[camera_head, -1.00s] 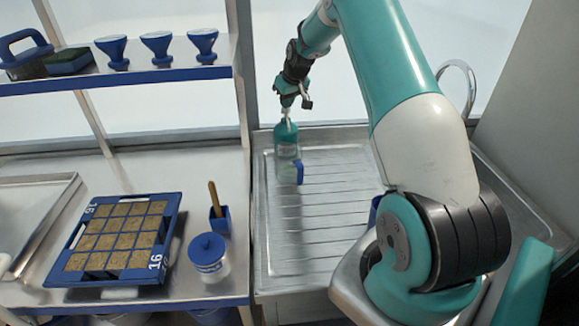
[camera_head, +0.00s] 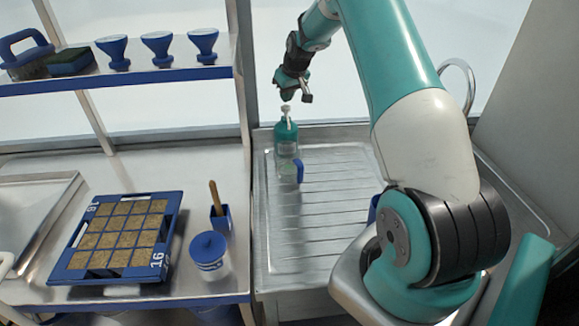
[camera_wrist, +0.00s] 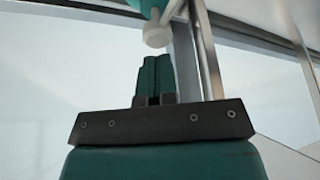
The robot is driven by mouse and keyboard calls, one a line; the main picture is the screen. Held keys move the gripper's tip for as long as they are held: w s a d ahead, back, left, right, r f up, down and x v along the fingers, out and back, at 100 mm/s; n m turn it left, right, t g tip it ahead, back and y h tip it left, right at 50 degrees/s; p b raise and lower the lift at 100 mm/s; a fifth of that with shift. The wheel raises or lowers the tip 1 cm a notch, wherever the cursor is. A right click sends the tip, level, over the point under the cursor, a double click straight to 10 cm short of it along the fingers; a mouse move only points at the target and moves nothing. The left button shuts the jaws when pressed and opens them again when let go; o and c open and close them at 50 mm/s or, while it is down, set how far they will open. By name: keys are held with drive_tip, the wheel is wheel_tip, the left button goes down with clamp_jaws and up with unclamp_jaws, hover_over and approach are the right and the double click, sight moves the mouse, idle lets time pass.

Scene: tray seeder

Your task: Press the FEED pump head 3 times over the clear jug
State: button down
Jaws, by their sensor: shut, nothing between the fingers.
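The teal pump bottle (camera_head: 287,132) stands upright at the back left of the steel drainboard. Its white pump head (camera_head: 286,111) is on top and also shows in the wrist view (camera_wrist: 157,36), just beyond my fingertips. The clear jug (camera_head: 286,168) with a blue handle stands directly in front of the bottle, below the pump head; a faint green tint shows in it. My gripper (camera_head: 286,97) is shut and empty, pointing down just above the pump head with a small gap. Its closed fingers (camera_wrist: 154,78) show in the wrist view.
A steel drainboard (camera_head: 330,215) lies clear right of the jug. At left, a blue seed tray (camera_head: 168,240), a lidded tub (camera_head: 208,252) and a blue holder with a wooden stick (camera_head: 221,218) stand on the bench. A shelf (camera_head: 150,77) carries blue funnels.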

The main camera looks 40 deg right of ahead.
sight(286, 106)
drive_tip(key=shift+f+b, duration=1)
drive_tip(key=shift+f, duration=0.55)
drive_tip(key=shift+r, duration=0.15)
drive_tip(key=shift+r+p, duration=1)
drive_tip(key=shift+r, duration=0.45)
drive_tip(key=shift+r, duration=0.15)
wheel_tip(286, 106, up, 6)
drive_tip(key=p, duration=0.3)
drive_tip(key=shift+p, duration=0.35)
